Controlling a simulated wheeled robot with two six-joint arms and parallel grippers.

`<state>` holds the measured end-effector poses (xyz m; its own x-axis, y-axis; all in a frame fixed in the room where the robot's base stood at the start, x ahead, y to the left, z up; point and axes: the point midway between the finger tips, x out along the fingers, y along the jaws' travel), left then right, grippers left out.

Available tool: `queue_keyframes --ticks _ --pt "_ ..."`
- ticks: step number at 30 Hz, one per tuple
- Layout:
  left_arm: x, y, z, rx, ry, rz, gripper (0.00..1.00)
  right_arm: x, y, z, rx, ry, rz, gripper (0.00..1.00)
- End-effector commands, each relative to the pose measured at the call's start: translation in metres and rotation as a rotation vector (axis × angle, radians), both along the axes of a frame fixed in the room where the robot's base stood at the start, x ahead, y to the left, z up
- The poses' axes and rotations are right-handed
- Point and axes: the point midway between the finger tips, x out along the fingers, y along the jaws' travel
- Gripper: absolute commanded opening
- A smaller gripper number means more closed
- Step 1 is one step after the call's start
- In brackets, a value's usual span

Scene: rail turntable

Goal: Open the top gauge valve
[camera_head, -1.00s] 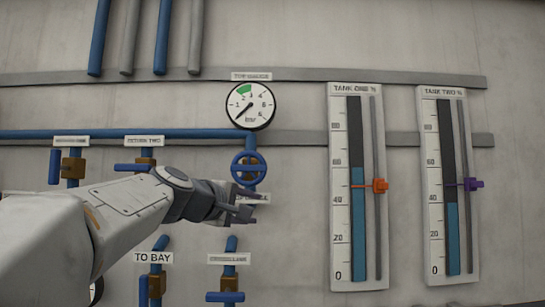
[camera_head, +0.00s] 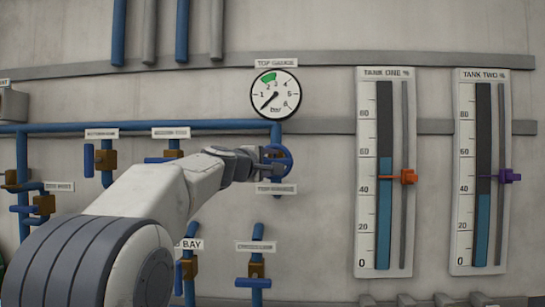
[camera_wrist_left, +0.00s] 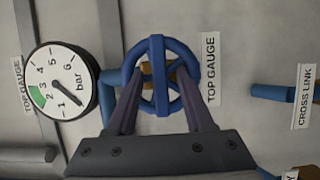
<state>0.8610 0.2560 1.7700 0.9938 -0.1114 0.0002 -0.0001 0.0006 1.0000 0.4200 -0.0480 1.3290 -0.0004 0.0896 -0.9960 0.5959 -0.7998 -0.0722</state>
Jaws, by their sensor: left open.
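The top gauge valve is a blue round handwheel (camera_head: 287,157) on a blue pipe below the round top gauge (camera_head: 276,94). The gauge needle points to the lower left, near the low end, away from the green band. My left gripper (camera_head: 272,160) is at the handwheel in the head view and partly covers it. In the left wrist view the handwheel (camera_wrist_left: 161,75) stands between the two open fingers (camera_wrist_left: 162,100), with the fingertips at its rim. I cannot tell whether they touch it. The right gripper is not in view.
Blue lever valves (camera_head: 255,283) sit below and to the left. Two tank level panels stand to the right, with an orange slider (camera_head: 403,177) and a purple slider (camera_head: 506,177). A "TOP GAUGE" label (camera_head: 276,189) is just under the handwheel.

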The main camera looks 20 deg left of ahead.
Motion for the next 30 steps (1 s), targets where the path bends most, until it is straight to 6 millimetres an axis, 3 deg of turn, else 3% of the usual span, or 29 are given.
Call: queue_keyframes --ticks 8,9,12,13,23,30 --pt "0.002 0.000 -0.001 0.000 0.000 0.000 0.53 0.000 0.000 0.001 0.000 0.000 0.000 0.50" --pt "0.002 0.000 -0.001 0.001 0.000 0.000 0.45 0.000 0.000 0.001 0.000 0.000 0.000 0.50" --pt "0.002 0.000 -0.001 0.001 0.000 0.000 0.07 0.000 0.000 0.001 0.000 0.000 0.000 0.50" --pt "0.002 0.000 -0.001 0.000 0.000 0.000 0.00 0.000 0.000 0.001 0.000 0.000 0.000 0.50" --pt "0.002 0.000 -0.003 -0.021 -0.006 0.000 0.00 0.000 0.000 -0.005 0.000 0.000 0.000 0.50" --pt "0.002 0.000 -0.008 -0.127 -0.038 -0.001 0.00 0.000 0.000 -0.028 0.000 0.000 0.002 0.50"
